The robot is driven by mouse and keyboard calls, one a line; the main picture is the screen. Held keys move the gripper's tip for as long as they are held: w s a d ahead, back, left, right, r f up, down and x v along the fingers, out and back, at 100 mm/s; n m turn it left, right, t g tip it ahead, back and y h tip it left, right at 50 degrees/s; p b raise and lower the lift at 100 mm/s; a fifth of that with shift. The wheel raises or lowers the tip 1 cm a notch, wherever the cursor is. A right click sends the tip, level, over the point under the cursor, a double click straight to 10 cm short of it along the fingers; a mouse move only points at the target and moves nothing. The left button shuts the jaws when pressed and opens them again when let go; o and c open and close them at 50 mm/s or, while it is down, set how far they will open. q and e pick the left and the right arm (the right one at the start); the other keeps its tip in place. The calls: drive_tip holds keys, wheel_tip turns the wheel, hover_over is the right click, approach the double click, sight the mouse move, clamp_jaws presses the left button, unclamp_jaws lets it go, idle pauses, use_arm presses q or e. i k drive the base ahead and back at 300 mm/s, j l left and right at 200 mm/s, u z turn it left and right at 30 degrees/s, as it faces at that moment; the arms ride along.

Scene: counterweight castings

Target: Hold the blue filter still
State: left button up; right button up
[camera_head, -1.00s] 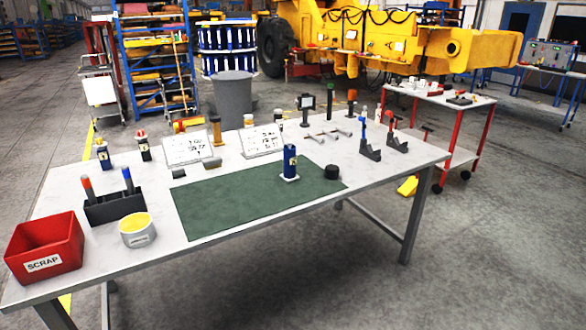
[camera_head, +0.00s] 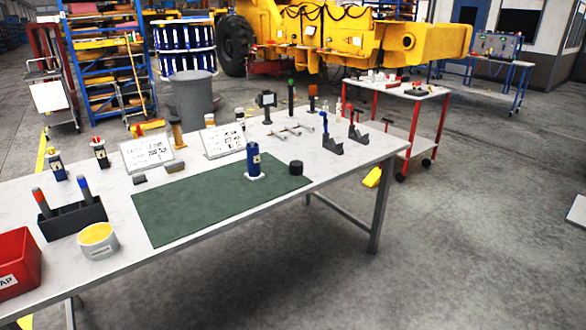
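The blue filter (camera_head: 254,160) is a small blue cylinder with a pale label. It stands upright on a small white base near the back right part of the green mat (camera_head: 190,212) on the workbench. Nothing is touching it from my side. Neither of my grippers shows in the head view, so their state cannot be seen.
A black cylinder (camera_head: 296,167) stands right of the filter. Two white sign boards (camera_head: 147,152) stand behind the mat. A black holder (camera_head: 72,221), yellow-topped tin (camera_head: 98,241) and red scrap bin (camera_head: 14,264) are at left. The mat's front is clear.

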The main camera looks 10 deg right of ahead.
sight(254, 156)
drive_tip(key=u, duration=0.25)
drive_tip(key=i+l+u, duration=0.2)
drive_tip(key=u, duration=0.15)
drive_tip(key=i+l+u, duration=0.3)
drive_tip(key=l, duration=0.15)
drive_tip(key=l+u, duration=0.35)
drive_tip(key=i+l, duration=0.15)
drive_tip(key=l, duration=0.35)
drive_tip(key=i+l+u, duration=0.1)
drive_tip(key=l, duration=0.4)
drive_tip(key=i+l, duration=0.1)
drive_tip(key=l, duration=0.4)
drive_tip(key=i+l+u, duration=0.1)
drive_tip(key=l, duration=0.4)
drive_tip(key=i+l, duration=0.15)
drive_tip(key=l, duration=0.35)
drive_tip(key=i+l, duration=0.1)
drive_tip(key=l, duration=0.4)
drive_tip(key=u, duration=0.05)
